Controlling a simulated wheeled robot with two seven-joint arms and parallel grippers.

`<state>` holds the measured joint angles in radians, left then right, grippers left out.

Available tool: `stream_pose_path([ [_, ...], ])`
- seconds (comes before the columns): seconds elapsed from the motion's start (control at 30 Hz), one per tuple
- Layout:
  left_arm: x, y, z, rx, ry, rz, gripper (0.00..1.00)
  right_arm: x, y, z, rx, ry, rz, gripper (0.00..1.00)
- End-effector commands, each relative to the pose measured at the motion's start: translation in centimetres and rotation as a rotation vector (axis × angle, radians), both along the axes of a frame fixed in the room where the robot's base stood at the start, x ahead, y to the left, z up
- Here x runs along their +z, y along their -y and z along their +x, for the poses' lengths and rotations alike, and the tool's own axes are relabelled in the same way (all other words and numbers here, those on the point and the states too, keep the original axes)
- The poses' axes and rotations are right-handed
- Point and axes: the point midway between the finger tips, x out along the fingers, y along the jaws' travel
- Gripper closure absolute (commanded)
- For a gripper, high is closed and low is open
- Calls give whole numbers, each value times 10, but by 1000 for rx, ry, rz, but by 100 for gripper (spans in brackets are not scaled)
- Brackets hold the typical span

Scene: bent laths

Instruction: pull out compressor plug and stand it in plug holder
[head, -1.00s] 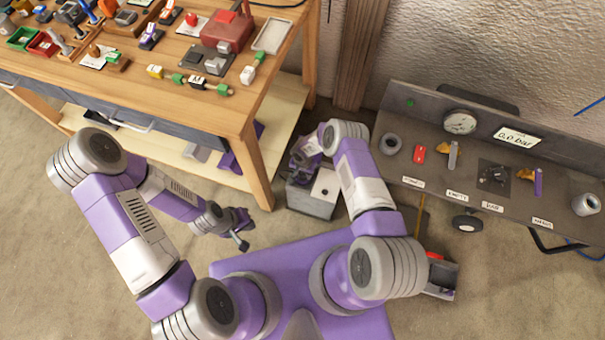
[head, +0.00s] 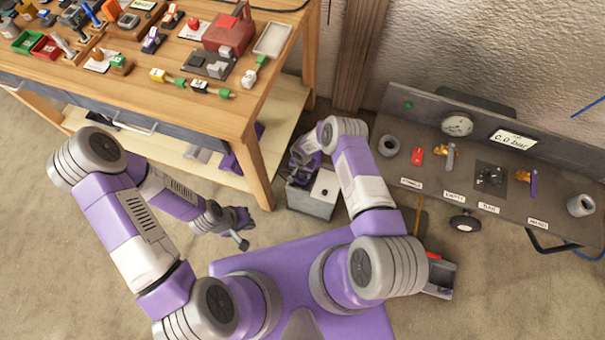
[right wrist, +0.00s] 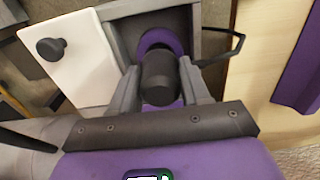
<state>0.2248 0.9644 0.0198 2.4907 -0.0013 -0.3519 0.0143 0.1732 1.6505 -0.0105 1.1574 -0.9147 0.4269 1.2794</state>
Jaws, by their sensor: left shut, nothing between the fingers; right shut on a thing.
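My right gripper (right wrist: 160,88) is shut on a dark cylindrical plug (right wrist: 158,76) in the right wrist view. A purple ring (right wrist: 160,40) shows behind the plug, over a dark open part of a grey box; whether the plug touches the box is hidden. The box has a white top (right wrist: 80,75) with a dark round knob or hole (right wrist: 51,48). In the head view the grey box (head: 312,204) stands on the floor, with my right gripper (head: 301,165) at its back left. My left gripper (head: 240,233) is shut and empty, left of the box. I cannot identify the plug holder.
A wooden workbench (head: 245,120) with many small items stands at the left and back. A grey panel (head: 440,190) with a gauge, display and valves stands at the right. A thin black loop (right wrist: 238,45) lies right of the plug. Open floor (head: 60,230) lies left.

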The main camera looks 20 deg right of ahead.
Motion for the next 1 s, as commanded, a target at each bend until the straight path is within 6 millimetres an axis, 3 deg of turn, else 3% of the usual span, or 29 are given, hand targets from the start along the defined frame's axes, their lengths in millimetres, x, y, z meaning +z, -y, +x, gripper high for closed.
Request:
stream_pose_path([
  [1.0, 28, 0, 0, 0, 0, 0, 100, 37, 0, 0, 0, 1, -1, 100],
])
